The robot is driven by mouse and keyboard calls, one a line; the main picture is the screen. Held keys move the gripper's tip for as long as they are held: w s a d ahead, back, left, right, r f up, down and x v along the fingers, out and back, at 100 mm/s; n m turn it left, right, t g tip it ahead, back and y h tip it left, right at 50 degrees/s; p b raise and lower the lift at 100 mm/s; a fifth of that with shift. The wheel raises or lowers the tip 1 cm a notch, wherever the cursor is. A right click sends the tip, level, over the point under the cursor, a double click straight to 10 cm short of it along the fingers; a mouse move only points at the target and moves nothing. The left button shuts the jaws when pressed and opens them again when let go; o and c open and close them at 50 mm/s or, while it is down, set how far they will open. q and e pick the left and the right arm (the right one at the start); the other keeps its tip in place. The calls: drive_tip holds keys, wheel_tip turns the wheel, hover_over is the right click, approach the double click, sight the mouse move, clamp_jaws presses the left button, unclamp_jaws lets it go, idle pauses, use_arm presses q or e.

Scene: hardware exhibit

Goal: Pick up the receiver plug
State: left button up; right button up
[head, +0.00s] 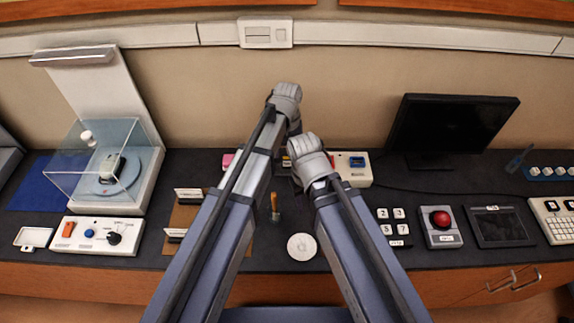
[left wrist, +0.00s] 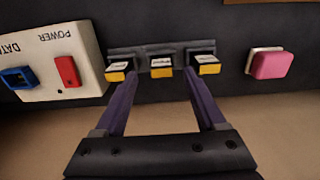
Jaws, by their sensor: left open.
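Three small black-and-yellow plugs stand in a row in the left wrist view: a left one (left wrist: 117,72), a middle one (left wrist: 161,68) and a right one (left wrist: 207,66). Their labels are too small to read, so I cannot tell which is the receiver plug. My left gripper (left wrist: 164,80) is open and empty. Its fingers reach towards the row, with the middle plug between the fingertips in the picture; I cannot tell the gap in depth. In the head view my arms hide most of the row. My right gripper's fingers are hidden there.
A white box (left wrist: 50,35) marked POWER and DATA is beside the row; it also shows in the head view (head: 364,182). A pink block (left wrist: 270,64) is on the other side. An orange-handled tool (head: 275,202) and white disc (head: 302,247) are near the front.

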sight(287, 158)
use_arm(q)
wheel_tip(287, 158, down, 5)
drive_tip(key=b, duration=0.4)
drive_tip(key=shift+w+a, duration=0.1)
use_arm(e)
wheel_tip(287, 158, down, 5)
drive_tip(key=shift+r, duration=0.1)
use_arm(q)
drive_tip(key=shift+r, duration=0.15)
clamp_jaws()
